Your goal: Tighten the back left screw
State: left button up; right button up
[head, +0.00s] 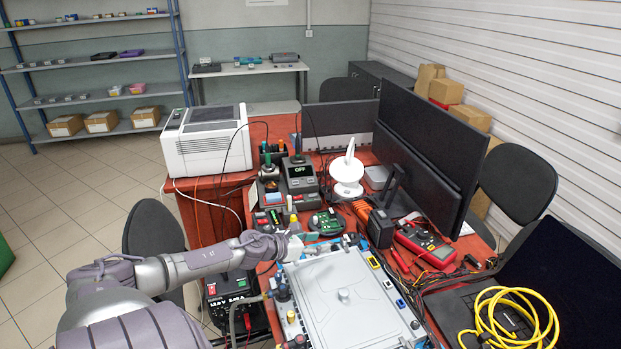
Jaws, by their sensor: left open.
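A grey-white cold plate (352,312) with a round knob at its middle lies flat on the near part of the red table. My left arm comes in from the left, and its gripper (296,243) is over the plate's back left corner. The gripper is open, and I see nothing held in it. The back left screw cannot be made out; the gripper and small fittings crowd that corner. Dark and coloured hose fittings (283,293) line the plate's left edge. My right gripper is not in view.
Blue and yellow connectors (374,262) line the plate's right edge. Behind it are a green circuit board (327,221), a soldering station (300,174) and a white fan-like stand (347,174). Right are a red multimeter (424,243), monitors (428,150) and a yellow cable (508,318).

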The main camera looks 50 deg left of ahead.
pick_arm(q)
jog(key=shift+v, duration=1.15)
